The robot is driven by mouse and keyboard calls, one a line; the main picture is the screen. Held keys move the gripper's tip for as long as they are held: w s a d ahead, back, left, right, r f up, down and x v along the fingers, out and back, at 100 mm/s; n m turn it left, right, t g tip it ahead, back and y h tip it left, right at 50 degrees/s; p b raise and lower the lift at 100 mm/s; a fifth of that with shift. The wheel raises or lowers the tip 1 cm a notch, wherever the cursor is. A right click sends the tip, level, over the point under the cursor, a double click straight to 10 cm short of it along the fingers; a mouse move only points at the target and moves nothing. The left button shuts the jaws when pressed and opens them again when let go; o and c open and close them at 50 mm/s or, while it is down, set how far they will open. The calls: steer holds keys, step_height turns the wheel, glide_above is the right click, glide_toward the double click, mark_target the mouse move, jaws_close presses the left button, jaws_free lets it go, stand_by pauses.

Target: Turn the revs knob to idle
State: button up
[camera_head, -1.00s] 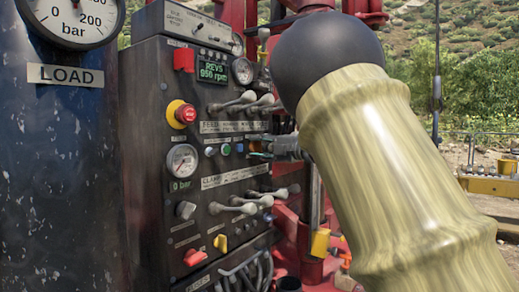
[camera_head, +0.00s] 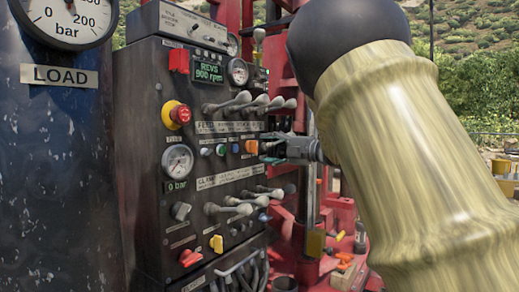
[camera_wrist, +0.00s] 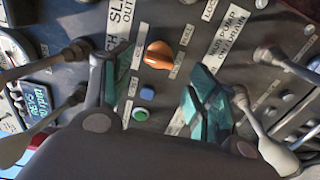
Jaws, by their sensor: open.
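The display (camera_head: 208,72) on the dark control panel reads "REVS 900 rpm". An orange knob (camera_head: 251,146) sits at the right end of a row of small round controls. I take it as the revs knob, but cannot read its label. It also shows in the wrist view (camera_wrist: 159,55), with white labels around it. My gripper (camera_head: 270,150) is open and empty, just right of the orange knob in the head view. In the wrist view my gripper's teal fingertips (camera_wrist: 155,92) stand apart on either side of the knob, which appears clear of them.
Grey levers stand above (camera_head: 243,98) and below (camera_head: 238,207) the knob row. A red emergency button (camera_head: 180,114) and a pressure gauge (camera_head: 178,161) are at left. Blue (camera_wrist: 147,94) and green (camera_wrist: 140,114) buttons lie near the knob. A red switch (camera_head: 191,257) sits low.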

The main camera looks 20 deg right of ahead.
steer(key=v, duration=0.6)
stand_by(0.3)
